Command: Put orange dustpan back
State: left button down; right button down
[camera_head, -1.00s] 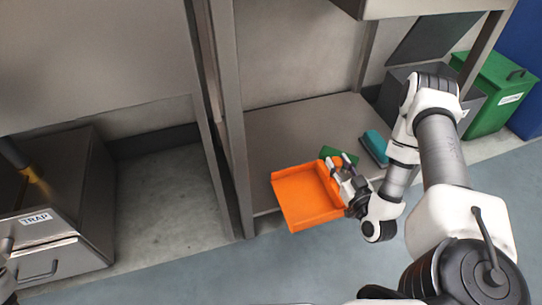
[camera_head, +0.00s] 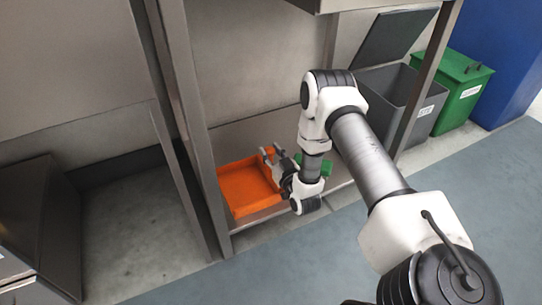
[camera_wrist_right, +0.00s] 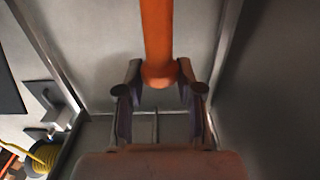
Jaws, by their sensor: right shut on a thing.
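The orange dustpan (camera_head: 246,190) is in the head view, over the left part of the low steel shelf (camera_head: 240,132). Its pan faces up and lies left of my right gripper (camera_head: 275,160). I cannot tell whether the pan touches the shelf. My right gripper is shut on the dustpan; in the right wrist view an orange handle (camera_wrist_right: 157,40) reaches down between the fingers (camera_wrist_right: 158,95). My left gripper is out of view.
A green object (camera_head: 326,168) lies on the shelf, partly hidden by my right arm. A steel post (camera_head: 187,120) stands left of the dustpan. A grey bin (camera_head: 425,112) and a green bin (camera_head: 460,100) stand to the right. The floor in front is clear.

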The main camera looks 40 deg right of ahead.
jog(key=shift+r, duration=0.1)
jog(key=c, duration=0.7)
grip_release()
jog(key=shift+c, duration=0.2)
